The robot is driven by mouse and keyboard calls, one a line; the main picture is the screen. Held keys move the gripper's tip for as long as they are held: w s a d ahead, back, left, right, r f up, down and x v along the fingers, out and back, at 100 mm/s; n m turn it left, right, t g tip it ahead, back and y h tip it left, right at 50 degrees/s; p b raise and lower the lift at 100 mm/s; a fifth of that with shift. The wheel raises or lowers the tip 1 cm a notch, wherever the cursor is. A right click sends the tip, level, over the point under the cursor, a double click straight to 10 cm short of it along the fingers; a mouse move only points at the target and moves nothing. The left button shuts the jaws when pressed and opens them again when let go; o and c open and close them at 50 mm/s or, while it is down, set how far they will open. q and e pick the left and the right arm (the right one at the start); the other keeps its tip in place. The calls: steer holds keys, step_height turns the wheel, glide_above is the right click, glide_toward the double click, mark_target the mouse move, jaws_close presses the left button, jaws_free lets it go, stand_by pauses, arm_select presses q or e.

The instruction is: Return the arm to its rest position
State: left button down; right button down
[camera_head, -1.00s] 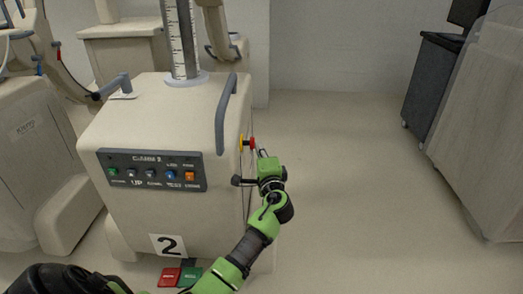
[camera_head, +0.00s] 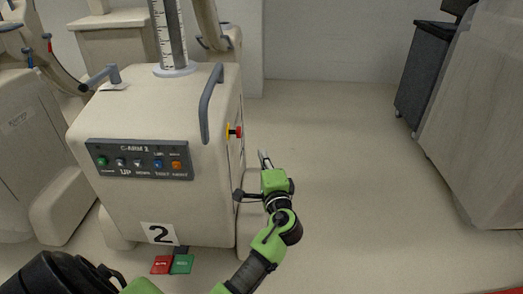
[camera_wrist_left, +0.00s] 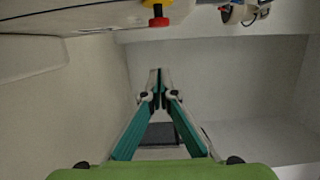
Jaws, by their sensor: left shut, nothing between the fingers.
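My left gripper (camera_head: 264,157) shows in the head view on a green arm. It is beside the right side of the beige cart (camera_head: 180,105) marked 2, below and right of the red and yellow button (camera_head: 235,131), and apart from it. In the left wrist view its fingers (camera_wrist_left: 155,75) meet at the tips with nothing between them. The red and yellow button (camera_wrist_left: 158,12) shows at the top of that view. My right gripper is not in view.
The cart carries a control panel (camera_head: 140,159) and a grey handle (camera_head: 210,102). Red (camera_head: 162,264) and green (camera_head: 182,264) pedals lie at its foot. A large beige cabinet (camera_head: 480,120) and a dark cart (camera_head: 425,75) stand at right. Open floor (camera_head: 350,170) lies between.

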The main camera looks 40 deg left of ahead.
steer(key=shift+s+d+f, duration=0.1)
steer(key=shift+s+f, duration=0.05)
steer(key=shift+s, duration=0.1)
